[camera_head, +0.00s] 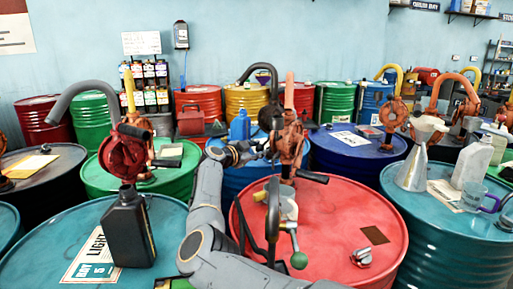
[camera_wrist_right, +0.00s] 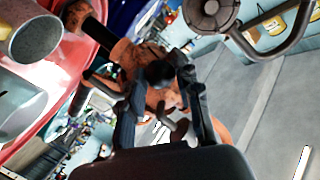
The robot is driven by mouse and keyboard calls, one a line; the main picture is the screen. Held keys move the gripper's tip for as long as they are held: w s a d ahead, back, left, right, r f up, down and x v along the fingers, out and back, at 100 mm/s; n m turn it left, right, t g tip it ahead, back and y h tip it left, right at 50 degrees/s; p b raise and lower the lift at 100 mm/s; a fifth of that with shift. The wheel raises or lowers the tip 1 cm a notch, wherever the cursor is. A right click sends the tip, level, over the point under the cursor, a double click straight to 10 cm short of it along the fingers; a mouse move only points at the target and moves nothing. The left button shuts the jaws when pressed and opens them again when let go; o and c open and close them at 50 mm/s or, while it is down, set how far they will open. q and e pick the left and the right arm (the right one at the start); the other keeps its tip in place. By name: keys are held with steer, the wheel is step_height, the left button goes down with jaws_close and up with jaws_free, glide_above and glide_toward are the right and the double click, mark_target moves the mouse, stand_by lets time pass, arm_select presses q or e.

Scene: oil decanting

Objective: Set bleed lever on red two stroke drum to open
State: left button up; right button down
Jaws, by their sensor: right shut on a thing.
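The red drum (camera_head: 345,215) stands in the front middle, with an orange-red hand pump (camera_head: 291,142) upright on its top. My right gripper (camera_head: 268,150) reaches the pump from the left in the head view. In the wrist view its two dark fingers (camera_wrist_right: 163,112) are closed around a small part of the orange pump body (camera_wrist_right: 130,58), apparently the bleed lever. A black round knob (camera_wrist_right: 160,73) shows just beyond the fingertips. The gripped part is mostly hidden, so its exact setting cannot be told. My left gripper is not in view.
A pale vessel (camera_head: 286,207) and a green-knobbed handle (camera_head: 298,259) are at the red drum's left. A metal cap (camera_head: 362,257) lies on its front. A black bottle (camera_head: 127,228) stands on the teal drum at left; a metal funnel (camera_head: 412,170) stands at right. Drums crowd all round.

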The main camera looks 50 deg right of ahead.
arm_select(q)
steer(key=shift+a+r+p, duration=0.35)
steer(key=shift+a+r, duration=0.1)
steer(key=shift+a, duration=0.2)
arm_select(e)
steer(key=shift+d+f, duration=0.1)
steer(key=shift+f, duration=1.85)
steer(key=shift+s, duration=0.1)
steer(key=c, duration=1)
jaws_free()
steer(key=shift+d+f, duration=0.1)
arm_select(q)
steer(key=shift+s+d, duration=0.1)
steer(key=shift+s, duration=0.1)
arm_select(e)
steer(key=shift+o, duration=0.2)
steer(key=shift+d+r, duration=0.15)
steer(key=shift+r, duration=0.15)
